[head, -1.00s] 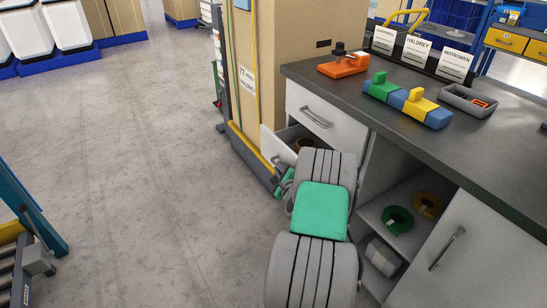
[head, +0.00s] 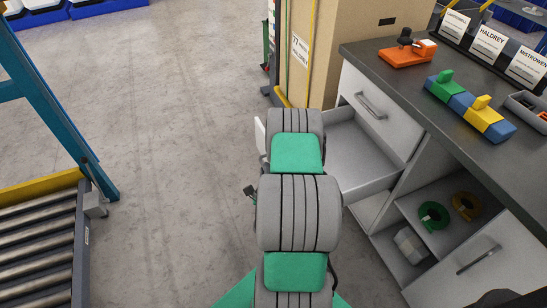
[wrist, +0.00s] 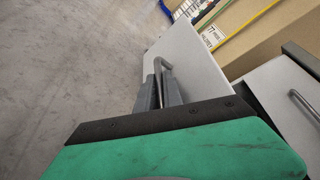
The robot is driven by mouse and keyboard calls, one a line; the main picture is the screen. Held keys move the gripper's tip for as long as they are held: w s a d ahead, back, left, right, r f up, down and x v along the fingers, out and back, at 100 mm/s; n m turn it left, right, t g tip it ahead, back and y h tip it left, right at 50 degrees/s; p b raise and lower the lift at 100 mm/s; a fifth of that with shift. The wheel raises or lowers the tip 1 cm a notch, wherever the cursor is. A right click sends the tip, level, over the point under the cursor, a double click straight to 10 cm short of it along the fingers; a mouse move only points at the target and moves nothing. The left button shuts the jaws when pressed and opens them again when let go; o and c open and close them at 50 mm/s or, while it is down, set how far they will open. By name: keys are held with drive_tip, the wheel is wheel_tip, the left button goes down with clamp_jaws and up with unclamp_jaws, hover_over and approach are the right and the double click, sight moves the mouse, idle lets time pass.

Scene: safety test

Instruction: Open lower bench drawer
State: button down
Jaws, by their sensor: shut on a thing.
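The lower bench drawer (head: 352,155) stands well open in the head view, its pale grey inside showing with no object in the visible part. Its white front (wrist: 193,62) fills the upper middle of the wrist view. My gripper (wrist: 161,92) is shut on the drawer's metal bar handle (wrist: 162,66), with a finger on each side of it. In the head view my arm covers the gripper, the handle and most of the drawer front. The upper drawer (head: 375,105) above it is closed.
The bench top (head: 425,120) holds an orange tool, coloured blocks and name signs. Open shelves with green and yellow rolls (head: 433,214) are right of the drawer. A roller conveyor (head: 40,240) stands at left. Clear floor (head: 170,130) lies between. A tall cardboard box (head: 345,50) stands behind.

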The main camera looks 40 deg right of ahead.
drive_tip(key=shift+w+a, duration=0.4)
drive_tip(key=shift+a, duration=0.35)
drive_tip(key=shift+d, duration=0.1)
drive_tip(key=c, duration=1.8)
unclamp_jaws()
drive_tip(key=shift+o, duration=0.2)
drive_tip(key=shift+s, duration=0.1)
